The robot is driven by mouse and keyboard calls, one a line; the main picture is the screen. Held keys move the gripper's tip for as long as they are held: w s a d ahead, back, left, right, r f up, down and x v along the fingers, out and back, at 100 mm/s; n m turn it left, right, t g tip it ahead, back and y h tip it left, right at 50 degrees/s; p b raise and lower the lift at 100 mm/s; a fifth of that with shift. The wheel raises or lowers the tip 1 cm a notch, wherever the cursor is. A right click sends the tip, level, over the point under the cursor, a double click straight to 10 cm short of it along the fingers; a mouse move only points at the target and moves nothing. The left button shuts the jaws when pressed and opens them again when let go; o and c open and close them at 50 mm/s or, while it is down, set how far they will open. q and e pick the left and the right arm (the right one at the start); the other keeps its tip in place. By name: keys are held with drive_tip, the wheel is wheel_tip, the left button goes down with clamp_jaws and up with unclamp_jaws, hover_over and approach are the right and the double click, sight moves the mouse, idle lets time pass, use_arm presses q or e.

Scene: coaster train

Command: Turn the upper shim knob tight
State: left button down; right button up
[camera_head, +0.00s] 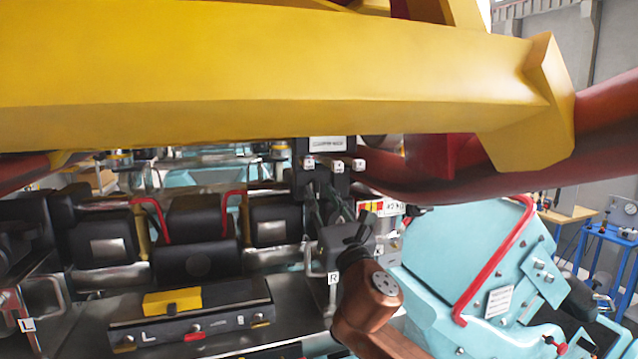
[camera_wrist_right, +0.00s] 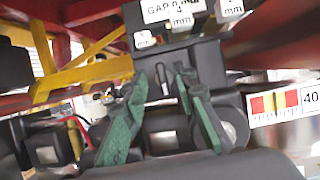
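A black gauge block (camera_head: 325,175) with a white sign and small white tags stands at the centre of the head view. In the right wrist view, the block (camera_wrist_right: 205,60) carries a "GAP" label and mm tags. I cannot clearly pick out the upper shim knob; a small pale metal part (camera_wrist_right: 162,76) shows below the labels. My right gripper (camera_head: 325,192) is just in front of the block. Its green-padded fingers (camera_wrist_right: 160,82) are apart, with no object held between them. Whether they touch anything is unclear. A part tagged "L" (camera_head: 28,325) at the lower left looks like my left gripper, its fingers not readable.
A large yellow beam (camera_head: 270,85) crosses above the work area. A dark red tube (camera_head: 590,130) runs at the right. A light blue housing (camera_head: 455,260) with a red handle (camera_head: 492,260) stands right of my arm. A black case with a yellow block (camera_head: 172,300) lies at the front left.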

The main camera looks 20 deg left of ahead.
sight(316, 188)
drive_tip(key=shift+p+x, duration=0.3)
drive_tip(key=shift+x, duration=0.75)
drive_tip(key=shift+w+r, duration=0.15)
drive_tip(key=shift+w, duration=0.1)
use_arm(q)
drive_tip(key=shift+w+r, duration=0.7)
drive_tip(key=shift+w, duration=0.05)
use_arm(e)
drive_tip(key=shift+a, duration=0.1)
drive_tip(key=shift+c, duration=0.2)
use_arm(q)
drive_tip(key=shift+s, duration=0.25)
use_arm(e)
clamp_jaws()
